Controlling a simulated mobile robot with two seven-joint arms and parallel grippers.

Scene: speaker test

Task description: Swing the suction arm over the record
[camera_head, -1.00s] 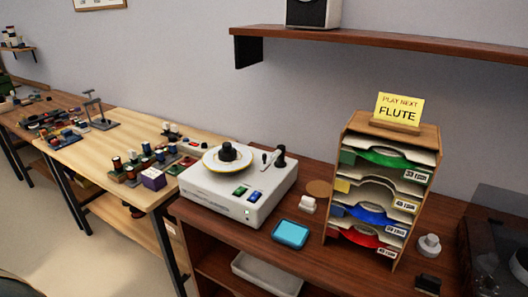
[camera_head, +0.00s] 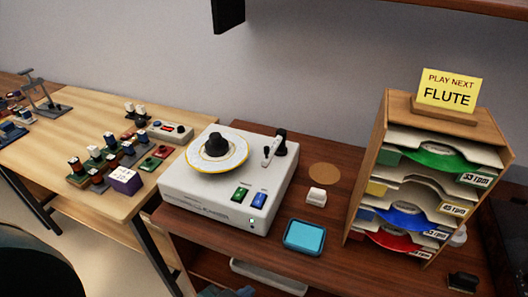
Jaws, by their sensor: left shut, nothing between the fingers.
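The white machine (camera_head: 190,202) stands on the brown desk. A white, yellow-rimmed disc, seemingly the record (camera_head: 205,164), lies flat on its top left, with a black knob at its centre. The small suction arm (camera_head: 268,156), with a black pivot, sits at the top right of the machine, beside the disc and apart from it. Green and blue switches are at the front. My right gripper is out of view.
A blue tray (camera_head: 305,237), a small white block (camera_head: 317,197) and a brown round pad (camera_head: 324,176) lie right of the machine. A wooden record rack (camera_head: 366,163) with a FLUTE sign (camera_head: 449,92) stands further right. A wooden table (camera_head: 60,150) with small parts is left.

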